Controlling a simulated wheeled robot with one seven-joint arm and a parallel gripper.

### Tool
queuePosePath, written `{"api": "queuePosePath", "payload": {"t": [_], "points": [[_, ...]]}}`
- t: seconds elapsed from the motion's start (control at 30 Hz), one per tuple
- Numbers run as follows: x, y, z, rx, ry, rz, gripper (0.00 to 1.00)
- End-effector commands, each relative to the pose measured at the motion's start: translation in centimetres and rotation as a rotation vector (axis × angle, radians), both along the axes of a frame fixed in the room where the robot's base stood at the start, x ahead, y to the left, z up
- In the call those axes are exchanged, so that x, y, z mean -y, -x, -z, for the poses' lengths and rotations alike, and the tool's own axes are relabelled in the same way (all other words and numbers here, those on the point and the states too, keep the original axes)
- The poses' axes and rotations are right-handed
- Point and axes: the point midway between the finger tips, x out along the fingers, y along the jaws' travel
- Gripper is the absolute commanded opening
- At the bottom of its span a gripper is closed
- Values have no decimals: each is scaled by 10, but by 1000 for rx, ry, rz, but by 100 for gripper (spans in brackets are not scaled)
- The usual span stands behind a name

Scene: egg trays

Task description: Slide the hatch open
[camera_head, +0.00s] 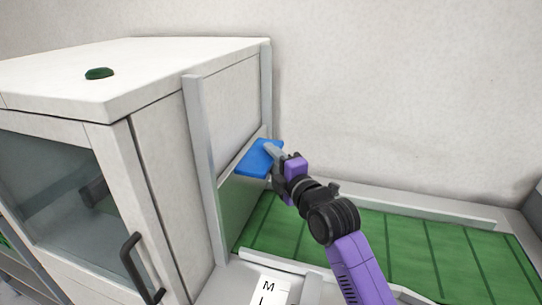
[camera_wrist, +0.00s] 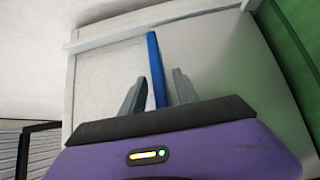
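The hatch (camera_head: 225,106) is a pale panel in the side of a white cabinet, between two upright grey rails. A flat blue handle (camera_head: 256,160) sticks out from its lower edge. Below it is a smooth grey-green area; I cannot tell if it is a pane or an opening. My gripper (camera_head: 272,151) is at the handle's right end. In the wrist view, the blue handle (camera_wrist: 153,50) stands edge-on between the two grey fingers of my gripper (camera_wrist: 158,80). The fingers are apart, with a visible gap on each side of the handle.
The white cabinet (camera_head: 130,75) has a glass door with a black handle (camera_head: 137,265) and a green button (camera_head: 99,73) on top. A green slatted belt (camera_head: 400,240) runs along the right, below my arm. A plain wall stands behind.

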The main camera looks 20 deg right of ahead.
Motion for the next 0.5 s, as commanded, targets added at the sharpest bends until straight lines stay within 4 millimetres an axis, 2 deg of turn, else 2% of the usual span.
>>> {"api": "queuePosePath", "payload": {"t": [0.3,0.5], "points": [[-1,-3,0,1,-1,0,37],[-1,-3,0,0,-1,0,0]]}}
